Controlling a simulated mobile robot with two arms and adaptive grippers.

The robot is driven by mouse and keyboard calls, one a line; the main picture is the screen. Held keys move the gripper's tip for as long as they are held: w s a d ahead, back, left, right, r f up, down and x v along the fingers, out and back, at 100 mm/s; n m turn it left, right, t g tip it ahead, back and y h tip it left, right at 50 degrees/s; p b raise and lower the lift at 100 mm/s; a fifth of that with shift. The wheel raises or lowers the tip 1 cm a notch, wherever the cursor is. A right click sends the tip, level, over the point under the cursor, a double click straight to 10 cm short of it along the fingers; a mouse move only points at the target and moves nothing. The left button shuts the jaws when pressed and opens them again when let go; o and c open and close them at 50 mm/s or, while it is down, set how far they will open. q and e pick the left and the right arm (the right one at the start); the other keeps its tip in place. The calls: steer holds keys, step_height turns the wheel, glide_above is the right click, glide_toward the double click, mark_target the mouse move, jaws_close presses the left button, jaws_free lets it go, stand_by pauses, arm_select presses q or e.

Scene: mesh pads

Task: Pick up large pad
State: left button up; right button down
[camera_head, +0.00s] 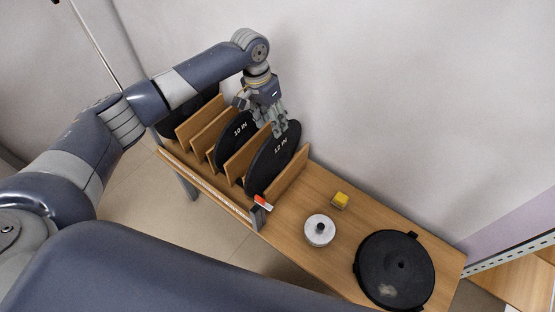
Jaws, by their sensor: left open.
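A large black pad (273,164) marked "12 IN" stands on edge in the front slot of the wooden rack. A smaller black pad (232,142) marked "10 IN" stands in a slot behind it. Another black pad (187,113) stands at the rack's far left, partly hidden by my arm. My left gripper (280,130) is open and points down at the upper edge of the large pad. It overlaps that edge in the picture; I cannot tell whether it touches. My right gripper is not in view.
The wooden rack (291,178) has several upright dividers. On the wooden table (297,219) right of it are a silver disc (320,230), a small yellow block (340,200) and a round black base (394,270). A red and white item (262,202) is at the rack's front corner. A wall stands behind.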

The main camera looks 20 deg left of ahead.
arm_select(q)
steer(key=shift+d+f, duration=0.2)
steer(key=shift+f, duration=0.5)
steer(key=f, duration=0.3)
steer(key=shift+w+d+f, duration=0.1)
steer(key=shift+d+f, duration=0.15)
steer(key=shift+d, duration=0.15)
steer(key=shift+f, duration=0.45)
steer(key=shift+d, duration=0.1)
jaws_close()
steer(key=shift+w+r, duration=0.15)
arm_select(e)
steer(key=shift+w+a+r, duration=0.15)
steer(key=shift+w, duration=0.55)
